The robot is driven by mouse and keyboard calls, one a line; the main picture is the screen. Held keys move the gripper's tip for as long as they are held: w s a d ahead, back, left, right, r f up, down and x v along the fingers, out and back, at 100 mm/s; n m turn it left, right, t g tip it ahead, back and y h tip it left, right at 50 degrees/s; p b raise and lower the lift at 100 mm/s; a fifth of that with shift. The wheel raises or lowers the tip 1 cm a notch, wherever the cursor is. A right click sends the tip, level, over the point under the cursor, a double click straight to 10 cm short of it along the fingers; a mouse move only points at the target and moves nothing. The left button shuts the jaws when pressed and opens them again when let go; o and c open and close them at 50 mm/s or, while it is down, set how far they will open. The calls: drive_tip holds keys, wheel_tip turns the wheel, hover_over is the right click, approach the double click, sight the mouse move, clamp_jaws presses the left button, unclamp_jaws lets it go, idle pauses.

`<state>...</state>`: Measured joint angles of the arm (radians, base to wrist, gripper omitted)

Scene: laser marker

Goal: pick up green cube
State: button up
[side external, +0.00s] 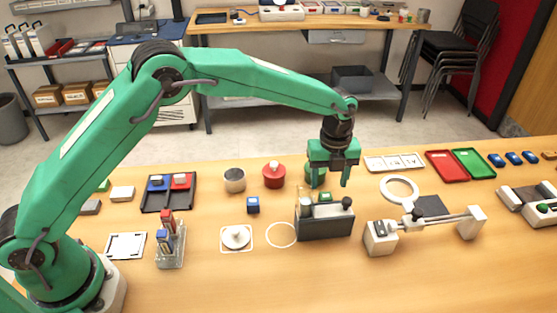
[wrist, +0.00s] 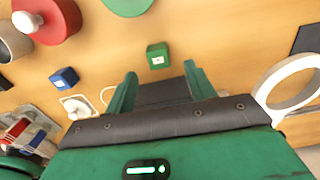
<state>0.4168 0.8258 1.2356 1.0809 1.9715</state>
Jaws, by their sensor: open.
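A small green cube (side external: 326,196) with a pale mark on top sits on the table just behind a dark grey device (side external: 326,225); its lower part is hidden by the device in the side view. In the wrist view the green cube (wrist: 157,55) stands on bare wood, a little beyond the fingertips and roughly centred between them. My gripper (side external: 331,182) points down, open and empty, above and slightly behind the cube. Its two green fingers also show in the wrist view (wrist: 159,72), apart from each other and with nothing between them.
A blue cube (side external: 253,205) stands left of the device. A red round pot (side external: 273,175) and a grey cup (side external: 235,180) stand behind it. A green round object (side external: 311,173) is close to my fingers. A ring magnifier (side external: 399,190) is to the right.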

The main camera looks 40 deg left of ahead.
sight(326, 196)
drive_tip(key=shift+a+f, duration=0.1)
drive_tip(key=shift+f, duration=2.55)
drive_tip(key=c, duration=1)
drive_tip(key=shift+c, duration=0.2)
wheel_tip(326, 196, up, 10)
drive_tip(key=shift+a, duration=0.1)
